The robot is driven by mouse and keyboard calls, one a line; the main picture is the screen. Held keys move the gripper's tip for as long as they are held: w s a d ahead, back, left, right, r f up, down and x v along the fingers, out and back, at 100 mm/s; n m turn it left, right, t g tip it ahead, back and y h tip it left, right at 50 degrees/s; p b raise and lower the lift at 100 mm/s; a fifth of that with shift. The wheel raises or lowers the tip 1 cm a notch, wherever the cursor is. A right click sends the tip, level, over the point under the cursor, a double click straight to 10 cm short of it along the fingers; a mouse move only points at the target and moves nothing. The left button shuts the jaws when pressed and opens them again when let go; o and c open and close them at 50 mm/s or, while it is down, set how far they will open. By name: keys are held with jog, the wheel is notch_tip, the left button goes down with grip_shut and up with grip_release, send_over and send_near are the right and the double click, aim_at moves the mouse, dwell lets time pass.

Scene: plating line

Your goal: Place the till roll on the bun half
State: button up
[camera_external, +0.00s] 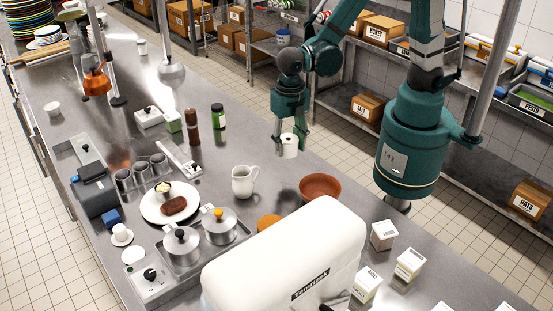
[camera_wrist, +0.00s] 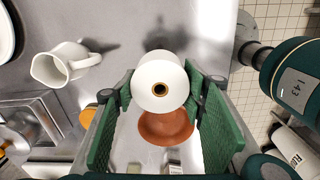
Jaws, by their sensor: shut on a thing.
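The till roll (camera_external: 289,148) is a white paper cylinder with a dark core hole. My gripper (camera_external: 291,138) is shut on it and holds it above the steel counter. In the wrist view the till roll (camera_wrist: 160,84) sits between the green finger pads, its cored end facing the camera. A golden-orange round thing (camera_external: 269,222), which looks like the bun half, lies left of the terracotta bowl. The white appliance hides part of it. It also shows as an orange patch in the wrist view (camera_wrist: 88,116), left of the gripper and partly covered by a finger.
The terracotta bowl (camera_external: 320,186) stands close to the bun half, and a white jug (camera_external: 243,181) stands behind them. A large white appliance (camera_external: 290,255) fills the front. Two lidded pots (camera_external: 219,226) are to the left. The counter between jug and gripper is clear.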

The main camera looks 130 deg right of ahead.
jog(key=w+a+r, duration=0.3)
jog(key=w+a, duration=1.3)
jog(key=w, duration=0.4)
jog(key=shift+m, duration=0.3)
jog(key=shift+f+p, duration=0.3)
jog(key=shift+f, duration=2.65)
jog(key=shift+f, duration=2.1)
jog(key=shift+f, duration=0.15)
jog(key=o, duration=0.9)
